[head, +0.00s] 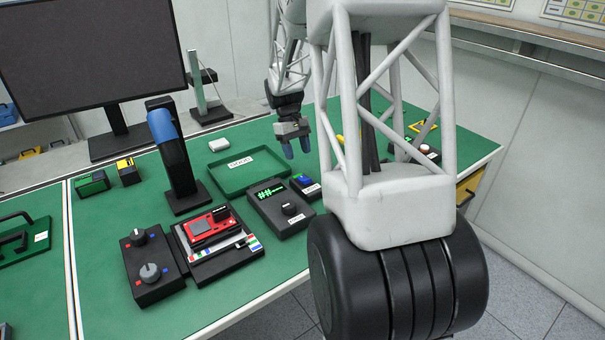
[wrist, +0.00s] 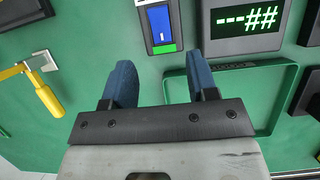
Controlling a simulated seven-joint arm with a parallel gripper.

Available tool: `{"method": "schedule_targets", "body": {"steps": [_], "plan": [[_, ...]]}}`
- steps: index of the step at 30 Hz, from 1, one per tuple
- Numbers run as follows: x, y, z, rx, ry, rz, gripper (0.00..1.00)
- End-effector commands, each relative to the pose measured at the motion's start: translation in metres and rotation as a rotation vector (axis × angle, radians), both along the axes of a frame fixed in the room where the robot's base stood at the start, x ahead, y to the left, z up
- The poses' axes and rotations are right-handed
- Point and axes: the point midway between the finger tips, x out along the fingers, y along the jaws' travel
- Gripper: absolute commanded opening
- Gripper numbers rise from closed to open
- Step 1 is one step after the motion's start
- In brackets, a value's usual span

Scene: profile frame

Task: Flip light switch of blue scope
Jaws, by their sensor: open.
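A black upright device with a blue top (head: 161,125), likely the blue scope, stands on the green table left of the tray. I cannot make out a light switch on it. My gripper (head: 294,147) is above the table, to the right of this device and apart from it. Its two blue fingers are spread and empty; they also show in the wrist view (wrist: 158,75). The wrist view shows a small black box with a blue face (wrist: 159,24) just beyond the fingertips, not touched. The same box appears in the head view (head: 305,181).
A green tray (head: 222,182) lies behind a display box (head: 270,212) with green characters. A red meter (head: 208,229) and a two-knob box (head: 150,283) sit at the front. A yellow-handled tool (wrist: 48,100) lies left in the wrist view. A monitor (head: 90,50) stands at the back left.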

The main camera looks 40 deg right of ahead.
Motion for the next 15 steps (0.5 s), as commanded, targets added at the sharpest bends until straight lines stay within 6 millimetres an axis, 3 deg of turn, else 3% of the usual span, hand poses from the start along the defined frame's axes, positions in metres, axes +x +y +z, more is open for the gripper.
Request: {"method": "schedule_targets", "body": {"steps": [8,15], "plan": [[-0.001,0.000,-0.003,0.000,0.000,0.000,0.53],[-0.008,0.000,-0.019,0.001,0.001,-0.001,0.53]]}}
